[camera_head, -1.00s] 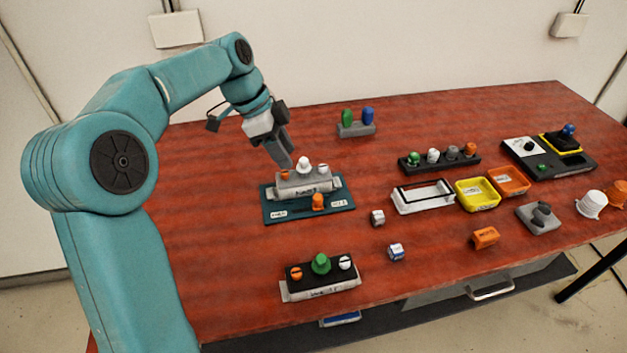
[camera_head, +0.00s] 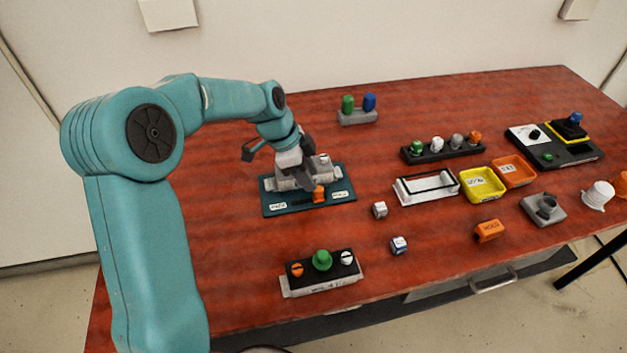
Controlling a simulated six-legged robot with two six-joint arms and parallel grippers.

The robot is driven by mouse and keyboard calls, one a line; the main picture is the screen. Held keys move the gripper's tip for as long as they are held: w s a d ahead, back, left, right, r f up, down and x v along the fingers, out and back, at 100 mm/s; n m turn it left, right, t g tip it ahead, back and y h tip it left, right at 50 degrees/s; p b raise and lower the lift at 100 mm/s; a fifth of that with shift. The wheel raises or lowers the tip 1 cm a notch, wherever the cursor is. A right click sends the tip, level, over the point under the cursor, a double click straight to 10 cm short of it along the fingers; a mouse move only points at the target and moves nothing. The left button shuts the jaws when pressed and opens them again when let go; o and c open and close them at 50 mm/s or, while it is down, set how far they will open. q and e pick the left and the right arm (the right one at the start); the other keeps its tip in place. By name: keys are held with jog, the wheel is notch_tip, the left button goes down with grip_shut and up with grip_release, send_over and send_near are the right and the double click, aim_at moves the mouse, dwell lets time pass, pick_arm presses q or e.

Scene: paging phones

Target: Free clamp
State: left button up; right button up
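A teal plate (camera_head: 276,209) with white labels lies on the left part of the table. A grey block (camera_head: 283,185) sits on it, with an orange knob (camera_head: 319,194) at its front. My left gripper (camera_head: 308,184) points down over the block, its fingers in front of the block's middle and close to the orange knob. It hides most of the block's top; one white knob (camera_head: 323,159) shows at its right. I cannot tell whether the fingers touch anything or how far apart they are. My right gripper is not in view.
A black block with orange, green and white knobs (camera_head: 322,261) stands at the front. Two small cubes (camera_head: 380,210) (camera_head: 399,245) lie right of the plate. A white frame (camera_head: 427,198), yellow tray (camera_head: 481,196) and orange tray (camera_head: 513,183) stand further right.

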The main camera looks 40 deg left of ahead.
aim_at(318, 193)
pick_arm(q)
jog(key=x, duration=0.3)
jog(key=shift+w+f, duration=0.2)
jog(key=shift+s+f, duration=0.1)
jog(key=shift+c, duration=0.3)
